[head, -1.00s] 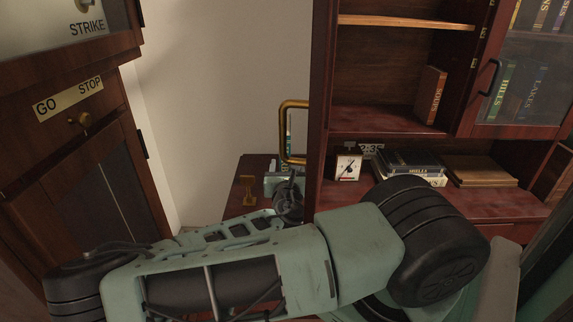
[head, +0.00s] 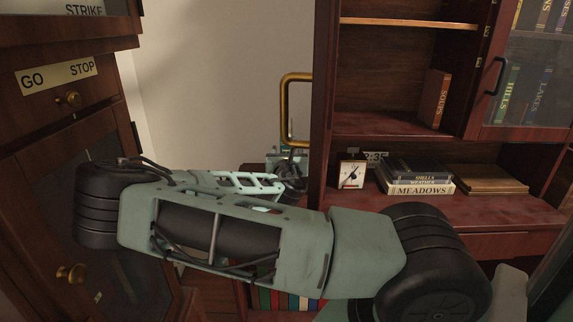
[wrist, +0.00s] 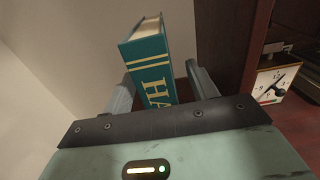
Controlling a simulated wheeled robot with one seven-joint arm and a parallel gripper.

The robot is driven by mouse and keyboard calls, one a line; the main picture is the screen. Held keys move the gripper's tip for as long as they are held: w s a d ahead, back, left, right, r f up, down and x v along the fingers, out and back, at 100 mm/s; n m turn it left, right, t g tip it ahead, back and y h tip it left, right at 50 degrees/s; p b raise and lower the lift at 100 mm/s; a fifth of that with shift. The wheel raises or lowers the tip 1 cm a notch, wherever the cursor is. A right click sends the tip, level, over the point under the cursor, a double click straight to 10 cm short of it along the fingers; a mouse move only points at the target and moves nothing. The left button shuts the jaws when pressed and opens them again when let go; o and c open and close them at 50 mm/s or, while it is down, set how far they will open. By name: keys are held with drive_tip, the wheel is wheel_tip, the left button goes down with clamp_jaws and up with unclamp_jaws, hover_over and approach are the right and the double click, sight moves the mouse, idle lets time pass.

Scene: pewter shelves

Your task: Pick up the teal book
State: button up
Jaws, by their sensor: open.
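The teal book (wrist: 150,62) stands upright in the wrist view, with gold bands and large gold letters starting "HA" on its spine. My gripper (wrist: 161,74) is open, with one finger on each side of the book. Its lower spine lies between the fingers; I cannot tell whether either finger touches it. In the head view my gripper (head: 289,160) is small and far off beside the tall bookcase's left side, and the book cannot be clearly made out there.
The red-brown bookcase (head: 322,120) stands right of my gripper, with a brass handle (head: 283,110) at its left. A clock (head: 352,174), stacked books (head: 420,184) and a brown book (head: 437,98) sit on its shelves. A drawer cabinet (head: 30,110) is at left. A pale wall (head: 210,70) is behind.

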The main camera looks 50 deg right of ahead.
drive_tip(key=x, duration=0.3)
drive_tip(key=shift+w+f, duration=0.1)
drive_tip(key=shift+w, duration=0.1)
clamp_jaws()
